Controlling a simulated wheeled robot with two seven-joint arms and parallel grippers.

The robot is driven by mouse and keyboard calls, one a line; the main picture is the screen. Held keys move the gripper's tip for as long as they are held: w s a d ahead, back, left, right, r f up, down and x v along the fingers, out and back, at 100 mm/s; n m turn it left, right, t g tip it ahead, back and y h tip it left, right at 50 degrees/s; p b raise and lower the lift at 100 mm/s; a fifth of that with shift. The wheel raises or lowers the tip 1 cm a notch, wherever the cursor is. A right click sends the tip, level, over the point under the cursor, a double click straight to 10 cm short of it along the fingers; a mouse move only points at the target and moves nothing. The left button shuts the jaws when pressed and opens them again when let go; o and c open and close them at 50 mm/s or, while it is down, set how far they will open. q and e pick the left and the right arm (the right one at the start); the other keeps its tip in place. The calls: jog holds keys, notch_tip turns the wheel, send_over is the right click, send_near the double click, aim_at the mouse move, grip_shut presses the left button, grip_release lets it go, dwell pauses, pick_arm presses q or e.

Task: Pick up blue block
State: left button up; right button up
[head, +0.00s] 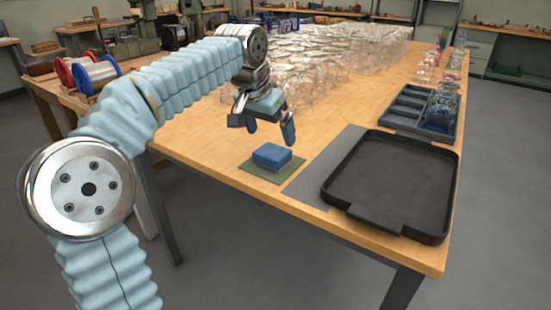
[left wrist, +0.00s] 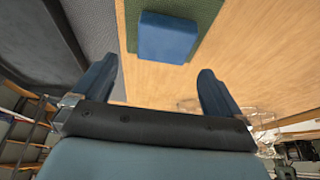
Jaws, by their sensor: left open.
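The blue block (head: 271,156) lies on a small green mat (head: 262,174) near the table's front edge. The block also shows in the left wrist view (left wrist: 167,37), at the top middle on the green mat (left wrist: 193,50). My left gripper (head: 270,134) is above the table, a little above and behind the block in the head view. Its two blue fingers are spread apart with nothing between them. In the left wrist view the open fingers (left wrist: 157,88) point toward the block, and the block is beyond their tips. My right gripper is in neither view.
A black tray (head: 335,190) on a grey mat (head: 309,179) stands right of the block. A grey compartment box (head: 399,121) is behind it. Wire spools (head: 95,74) stand at left. Wood left of the block is bare.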

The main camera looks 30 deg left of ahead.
aim_at(273, 150)
pick_arm(q)
jog(key=x, duration=0.7)
jog(key=shift+s+a+f, duration=0.25)
jog(key=shift+s, duration=0.05)
jog(key=shift+c, duration=0.2)
jog(key=c, duration=0.9)
jog(key=shift+c, duration=0.2)
jog(key=shift+r, duration=0.15)
